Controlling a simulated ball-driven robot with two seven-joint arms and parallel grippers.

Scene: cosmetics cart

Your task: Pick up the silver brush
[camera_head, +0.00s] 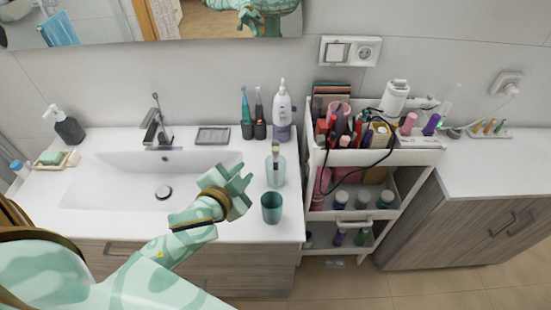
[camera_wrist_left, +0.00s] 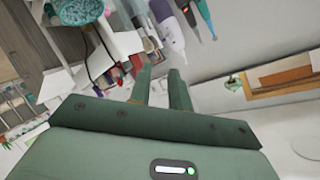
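My left gripper (camera_head: 248,178) reaches in over the right end of the sink counter, its fingers apart and nothing between them. In the left wrist view the two green fingers (camera_wrist_left: 161,88) also show a gap. I cannot clearly pick out a silver brush. A slim upright item (camera_head: 275,149) stands in a bluish clear container (camera_head: 275,172), just right of the gripper and apart from it; I cannot tell whether it is the brush. A teal cup (camera_head: 271,208) stands in front of that container. My right gripper is not in view.
A white cart (camera_head: 374,157) crowded with cosmetics and a looping black cable (camera_head: 360,168) stands right of the counter. Two electric toothbrushes (camera_head: 247,128) and a white-and-purple bottle (camera_head: 283,110) stand behind. The sink (camera_head: 120,185) is left; the right-hand counter (camera_head: 490,170) is mostly clear.

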